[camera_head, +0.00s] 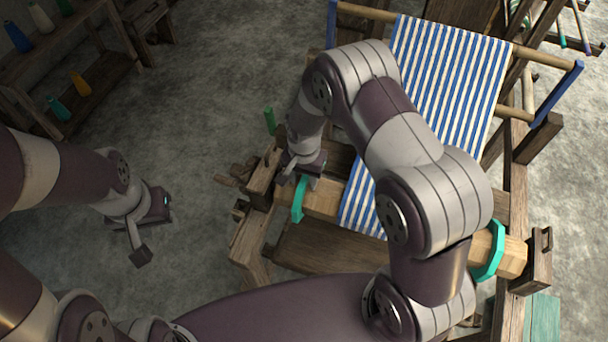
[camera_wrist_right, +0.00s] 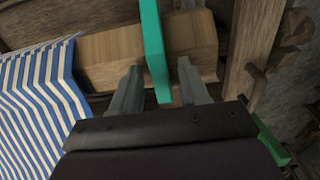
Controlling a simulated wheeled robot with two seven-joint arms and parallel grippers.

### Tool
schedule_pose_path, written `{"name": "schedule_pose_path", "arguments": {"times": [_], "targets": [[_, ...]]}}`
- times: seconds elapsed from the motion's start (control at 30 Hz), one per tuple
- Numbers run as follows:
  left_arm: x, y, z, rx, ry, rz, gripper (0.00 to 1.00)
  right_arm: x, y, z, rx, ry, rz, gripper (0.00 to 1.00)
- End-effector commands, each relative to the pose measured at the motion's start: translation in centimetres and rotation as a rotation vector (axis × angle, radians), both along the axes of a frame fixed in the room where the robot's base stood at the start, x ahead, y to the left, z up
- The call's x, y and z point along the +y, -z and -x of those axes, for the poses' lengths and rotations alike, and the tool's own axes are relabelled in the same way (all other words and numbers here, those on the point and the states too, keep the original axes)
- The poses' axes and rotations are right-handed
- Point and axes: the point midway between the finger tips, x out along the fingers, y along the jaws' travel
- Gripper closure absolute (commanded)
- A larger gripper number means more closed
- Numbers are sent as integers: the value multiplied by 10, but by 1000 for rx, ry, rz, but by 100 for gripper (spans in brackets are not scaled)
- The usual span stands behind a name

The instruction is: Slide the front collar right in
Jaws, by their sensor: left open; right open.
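Two teal collars sit around the light wooden front beam (camera_head: 322,199) of the loom. One collar (camera_head: 298,202) is near the beam's left end, the other collar (camera_head: 490,252) near its right end. My right gripper (camera_head: 303,176) is over the left-end collar, partly hidden by its own arm. In the right wrist view, the open fingers (camera_wrist_right: 160,82) stand on either side of this collar (camera_wrist_right: 154,45), with no clear grip on it. The beam (camera_wrist_right: 108,50) shows on both sides of the collar. My left gripper (camera_head: 153,230) is open and empty over the floor at left.
Blue-and-white striped cloth (camera_head: 452,75) runs down to the front beam, between the collars. Wooden posts (camera_head: 262,180) stand by the beam's left end, with a green peg (camera_head: 270,121) close by. A shelf (camera_head: 95,88) with bottles is at upper left. Floor between is clear.

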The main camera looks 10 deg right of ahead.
Motion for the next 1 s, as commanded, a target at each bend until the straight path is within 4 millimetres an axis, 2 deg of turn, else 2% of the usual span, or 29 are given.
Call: {"name": "schedule_pose_path", "arguments": {"times": [0.03,0.1,0.17,0.37,0.7,0.83,1.0], "targets": [[0,0,0,0,0,0,57,0,0,0,0,0,0,59],[0,0,0,0,0,0,57,0,0,0,0,0,0,81],[0,0,0,0,0,0,57,0,0,0,0,0,0,100],[0,-1,0,0,0,0,57,-2,-1,1,0,1,0,100],[0,-19,0,0,0,0,57,-59,-3,38,0,4,0,100],[0,-20,0,0,0,0,57,-69,-2,45,-2,2,0,100],[0,-19,0,0,0,0,57,-70,-1,46,-2,-1,0,100]]}}
